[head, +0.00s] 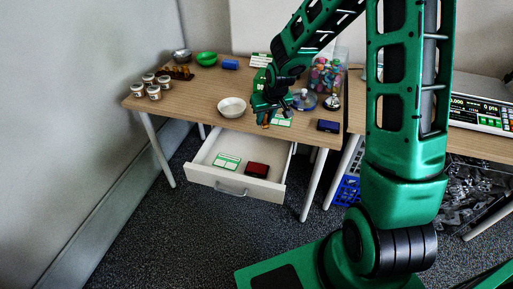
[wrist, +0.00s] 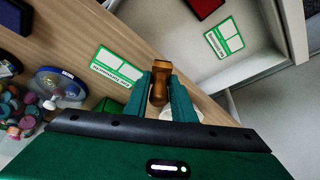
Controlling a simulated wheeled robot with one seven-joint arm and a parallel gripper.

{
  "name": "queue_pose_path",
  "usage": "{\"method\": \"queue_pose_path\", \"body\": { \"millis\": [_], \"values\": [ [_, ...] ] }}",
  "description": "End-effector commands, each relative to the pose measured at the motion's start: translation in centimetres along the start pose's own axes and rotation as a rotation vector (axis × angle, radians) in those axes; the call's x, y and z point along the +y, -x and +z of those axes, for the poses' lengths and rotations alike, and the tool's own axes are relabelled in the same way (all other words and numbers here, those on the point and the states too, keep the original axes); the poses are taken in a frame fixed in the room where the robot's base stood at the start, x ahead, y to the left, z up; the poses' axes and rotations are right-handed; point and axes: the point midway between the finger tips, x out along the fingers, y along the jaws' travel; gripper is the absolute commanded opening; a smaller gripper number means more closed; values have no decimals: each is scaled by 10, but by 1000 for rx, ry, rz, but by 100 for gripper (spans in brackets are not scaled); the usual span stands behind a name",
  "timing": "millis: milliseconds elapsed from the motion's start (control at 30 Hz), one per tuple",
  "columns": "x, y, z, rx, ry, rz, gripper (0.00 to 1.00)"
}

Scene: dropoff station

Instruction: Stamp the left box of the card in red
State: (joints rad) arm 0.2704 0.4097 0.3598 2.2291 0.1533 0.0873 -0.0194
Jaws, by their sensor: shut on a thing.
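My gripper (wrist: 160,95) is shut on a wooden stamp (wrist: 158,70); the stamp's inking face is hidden. In the head view my gripper (head: 266,114) is over the table near its front edge. A green-edged card (wrist: 117,67) with two white boxes lies on the table beside the stamp; it also shows in the head view (head: 281,120). I see no mark in its boxes. A red ink pad (head: 257,170) lies in the open drawer (head: 205,178), its corner showing in the wrist view (wrist: 205,7). A second similar card (head: 227,161) lies left of it.
A dark blue pad (head: 328,126) sits right of the table card. A white bowl (head: 232,107) stands left of my gripper. The drawer juts out below the table's front.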

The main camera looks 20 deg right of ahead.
Motion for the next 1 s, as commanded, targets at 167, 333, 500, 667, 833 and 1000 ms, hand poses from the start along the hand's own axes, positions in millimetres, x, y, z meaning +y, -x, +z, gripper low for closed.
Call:
{"method": "queue_pose_path", "body": {
  "millis": [167,333,500,667,833,1000],
  "values": [
    [-3,-6,12,-3,87,-38,9],
    [-16,-19,37,-3,319,-143,9],
    [-34,-26,64,1,600,-269,9],
    [-47,-28,83,4,831,-371,9],
    [-56,-26,95,7,988,-439,9],
    [-58,-28,100,7,1038,-461,9]
  ]
}}
